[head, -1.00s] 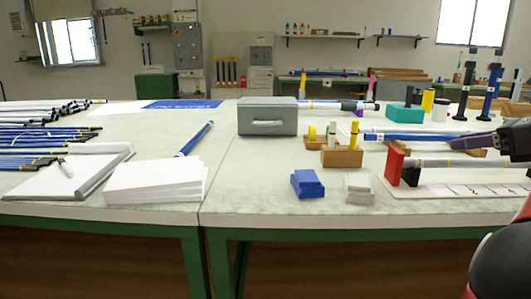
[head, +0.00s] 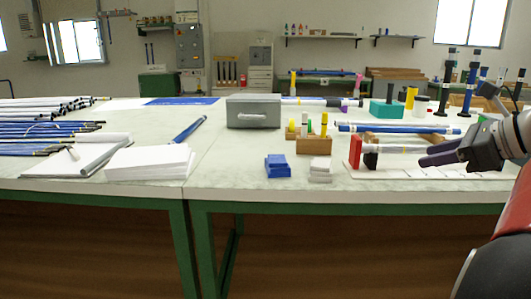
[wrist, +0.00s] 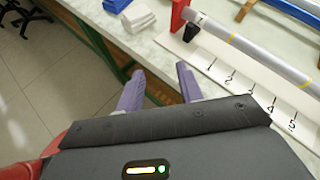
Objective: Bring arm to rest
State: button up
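My gripper (wrist: 160,86) shows in the wrist view with its two purple fingers apart and nothing between them, over the table's front edge. In the head view my gripper (head: 430,156) is at the right, its fingers pointing left in front of the measuring board (head: 400,175). In the wrist view a silver rod (wrist: 255,50) with a yellow band lies along the numbered board (wrist: 225,75), its end near a red block (wrist: 179,14). The rod is apart from my fingers. In the head view my gripper hides part of it.
Behind are a wooden holder (head: 314,146), a grey box (head: 253,112) and upright dark posts (head: 470,85). Many rods (head: 45,138) lie at far left.

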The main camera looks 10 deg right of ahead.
jog(key=s+a+f+n+g+h, duration=0.1)
jog(key=a+f+n+g, duration=0.1)
jog(key=a+f+n, duration=0.5)
jog(key=s+a+f+n+g, duration=0.1)
jog(key=a+f+n+g, duration=0.15)
jog(key=a, duration=0.75)
jog(key=s+a+f+n+h, duration=0.2)
jog(key=s+a+f+n, duration=0.3)
jog(key=f+n, duration=0.2)
jog(key=s+a+f+n+h, duration=0.2)
jog(key=s+a+f+n, duration=0.3)
jog(key=n, duration=0.6)
notch_tip(320, 180, down, 2)
jog(key=shift+s+f+p, duration=0.2)
jog(key=shift+s+p, duration=0.2)
jog(key=shift+s, duration=0.1)
jog(key=shift+g, duration=0.25)
